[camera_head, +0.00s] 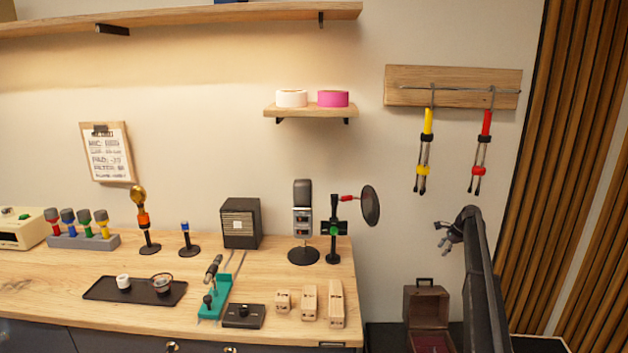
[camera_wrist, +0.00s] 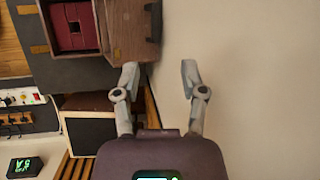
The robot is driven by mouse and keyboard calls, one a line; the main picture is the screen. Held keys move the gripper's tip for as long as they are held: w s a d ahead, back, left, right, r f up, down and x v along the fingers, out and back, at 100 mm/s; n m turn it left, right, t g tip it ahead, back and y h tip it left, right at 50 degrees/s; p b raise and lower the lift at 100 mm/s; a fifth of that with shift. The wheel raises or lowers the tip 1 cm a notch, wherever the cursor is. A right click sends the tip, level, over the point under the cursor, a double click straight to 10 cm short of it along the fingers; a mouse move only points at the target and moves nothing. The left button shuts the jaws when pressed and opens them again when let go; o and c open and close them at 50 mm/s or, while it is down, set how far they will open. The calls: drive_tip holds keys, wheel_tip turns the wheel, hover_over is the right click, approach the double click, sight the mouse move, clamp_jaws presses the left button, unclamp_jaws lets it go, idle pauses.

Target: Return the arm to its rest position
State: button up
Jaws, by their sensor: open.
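My gripper (camera_head: 446,238) is at the right in the head view, raised in front of the bare wall, to the right of the wooden bench (camera_head: 60,285). My dark arm rises from the lower right to it. In the wrist view my gripper (camera_wrist: 158,80) shows its two grey fingers spread apart, with nothing between them but pale wall. The open wooden box with a red lining (camera_wrist: 75,25) is beyond the fingers at the upper left. The same box (camera_head: 428,305) stands low, to the left of my arm, in the head view.
The bench holds a dark tray (camera_head: 100,290), microphones including a tall one (camera_head: 302,220), a speaker box (camera_head: 240,222) and wooden blocks (camera_head: 336,303). A small shelf (camera_head: 310,111) holds two tape rolls. Cables hang from a wall rack (camera_head: 453,86) above my gripper. The wall around the gripper is bare.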

drive_tip(key=s+a+r+n+g+h+p, duration=0.15)
drive_tip(key=s+a+n, duration=0.45)
drive_tip(key=s+a, duration=1.1)
drive_tip(key=s+a+r+n+g+h+p, duration=0.1)
drive_tip(key=s+a+r+n+h+p, duration=0.35)
drive_tip(key=s+a, duration=1.25)
drive_tip(key=s+a+f+n+y, duration=0.1)
drive_tip(key=s+n, duration=0.6)
drive_tip(key=s, duration=1.4)
drive_tip(key=shift+s+a+y+p, duration=0.15)
drive_tip(key=shift+s+y+p, duration=0.1)
drive_tip(key=shift+y+p, duration=0.05)
